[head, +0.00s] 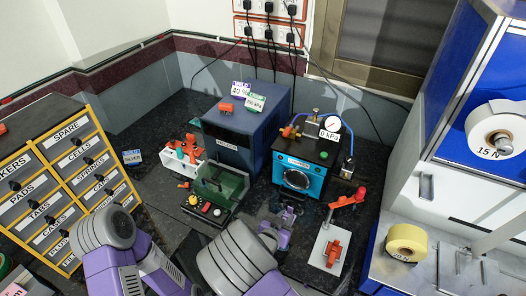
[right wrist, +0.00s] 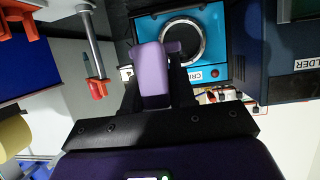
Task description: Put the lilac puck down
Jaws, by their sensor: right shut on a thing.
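My right gripper (head: 287,214) is in front of the teal crimper (head: 298,178), low over the dark bench. It is shut. In the right wrist view, a lilac piece (right wrist: 151,76) shows between its dark fingers, and I take this as the lilac puck. I cannot tell where the puck ends and the lilac finger parts begin. The crimper's round port (right wrist: 168,42) lies just beyond the fingertips in that view. In the head view the puck is not distinct from the gripper. My left gripper is not in view; only its arm shows at the lower left.
A green open box (head: 222,184) and a button panel (head: 205,208) stand left of the gripper. A red-handled press (head: 332,246) on a white plate stands right. The blue welder (head: 240,130) is behind.

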